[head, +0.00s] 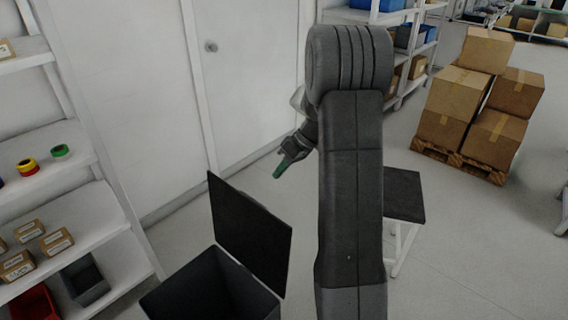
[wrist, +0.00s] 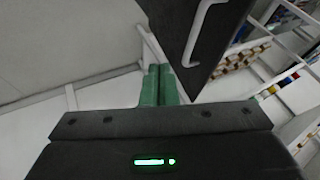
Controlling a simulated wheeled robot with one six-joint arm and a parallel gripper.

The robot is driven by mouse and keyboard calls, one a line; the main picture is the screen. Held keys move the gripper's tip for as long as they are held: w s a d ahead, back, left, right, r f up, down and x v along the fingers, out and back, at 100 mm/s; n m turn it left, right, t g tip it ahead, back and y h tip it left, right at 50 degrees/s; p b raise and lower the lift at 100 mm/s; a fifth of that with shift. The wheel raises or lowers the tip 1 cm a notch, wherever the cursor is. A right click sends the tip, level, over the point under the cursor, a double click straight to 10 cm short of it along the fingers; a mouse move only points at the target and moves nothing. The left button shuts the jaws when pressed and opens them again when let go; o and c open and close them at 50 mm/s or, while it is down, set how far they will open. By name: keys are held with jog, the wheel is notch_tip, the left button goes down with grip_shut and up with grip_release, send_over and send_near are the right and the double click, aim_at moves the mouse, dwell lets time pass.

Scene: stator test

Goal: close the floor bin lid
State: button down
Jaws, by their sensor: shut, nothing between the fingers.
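The floor bin (head: 190,288) is dark grey and stands at the bottom of the head view, cut off by the lower edge. Its black lid (head: 250,232) is open, standing steeply up from the bin's far right side. My gripper (head: 278,173) is above and beyond the lid in the head view, its green fingertips pointing down to the left. In the wrist view the green fingers (wrist: 160,85) are together with nothing held. A dark panel, apparently the lid (wrist: 208,45), with a pale handle (wrist: 203,35), is just ahead and to the right; contact cannot be told.
A white shelf unit (head: 88,235) with tape rolls and small boxes stands at the left. A white door (head: 240,90) is behind. A dark-topped stand (head: 404,195) is right of my arm. Cartons (head: 455,95) stand on a pallet at the right. Floor between is clear.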

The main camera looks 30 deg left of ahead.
jog(key=s+a+f+p, duration=0.1)
jog(key=s+a+f, duration=0.2)
jog(key=s+f, duration=0.1)
jog(key=shift+s+a+f, duration=0.2)
jog(key=shift+s, duration=0.5)
